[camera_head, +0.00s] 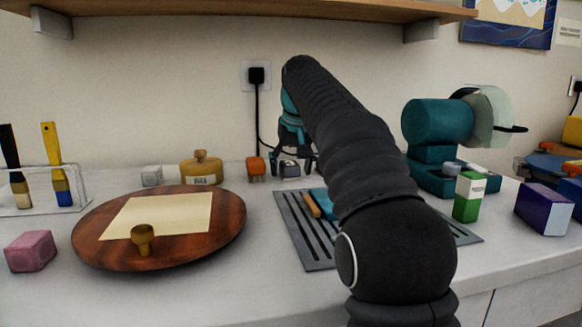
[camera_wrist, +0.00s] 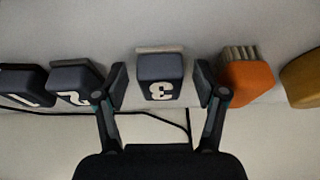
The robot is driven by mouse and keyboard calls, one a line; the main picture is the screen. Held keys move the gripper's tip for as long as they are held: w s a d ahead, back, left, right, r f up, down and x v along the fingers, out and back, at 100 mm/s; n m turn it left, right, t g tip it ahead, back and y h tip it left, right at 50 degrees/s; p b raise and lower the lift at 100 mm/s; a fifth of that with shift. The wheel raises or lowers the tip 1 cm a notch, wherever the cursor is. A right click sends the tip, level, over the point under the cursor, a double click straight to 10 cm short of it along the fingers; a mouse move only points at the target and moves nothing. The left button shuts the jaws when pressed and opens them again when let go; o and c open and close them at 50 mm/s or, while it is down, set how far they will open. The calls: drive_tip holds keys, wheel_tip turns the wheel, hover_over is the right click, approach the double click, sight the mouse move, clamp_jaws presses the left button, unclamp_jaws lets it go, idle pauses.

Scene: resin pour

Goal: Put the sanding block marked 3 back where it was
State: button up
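The sanding block marked 3 (camera_wrist: 160,77) is dark blue-grey with a white 3 and a pale strip along one edge. It sits between the two fingers of my gripper (camera_wrist: 160,86) in the wrist view, with a narrow gap on each side. The gripper is open around it and does not appear to touch it. In the head view my gripper (camera_head: 292,160) is low at the back of the counter, with the block (camera_head: 290,170) partly hidden between its fingers.
In the wrist view, a block marked 2 (camera_wrist: 75,82) is close beside the left finger, with a block marked 1 (camera_wrist: 22,85) beyond. An orange brush (camera_wrist: 246,80) stands close beside the right finger. A black cord (camera_head: 258,110) hangs from the wall outlet behind.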

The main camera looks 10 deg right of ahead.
drive_tip(key=p+v, duration=0.3)
drive_tip(key=v, duration=0.9)
drive_tip(key=shift+p, duration=0.4)
drive_tip(key=shift+s+a+r, duration=0.1)
drive_tip(key=shift+r, duration=0.05)
